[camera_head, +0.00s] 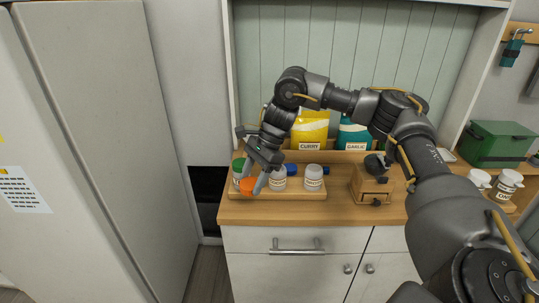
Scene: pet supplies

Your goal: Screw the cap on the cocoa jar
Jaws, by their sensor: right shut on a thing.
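My right gripper (251,180) reaches down at the left end of the wooden counter, its fingers shut on an orange cap (248,187). A white jar (278,179) stands just right of the gripper, and another white jar (313,178) stands farther right; neither shows a coloured cap. A green-capped jar (238,164) is partly hidden behind the fingers. The labels are too small to tell which jar is cocoa. Whether the orange cap touches a jar below is hidden. My left gripper is out of view.
The jars stand on a low wooden tray (300,193). Behind are a yellow CURRY pack (309,128), a teal GARLIC pack (352,138) and a blue object (292,169). A wooden box (368,187) stands right. A green box (497,143) and white jars (506,185) are far right.

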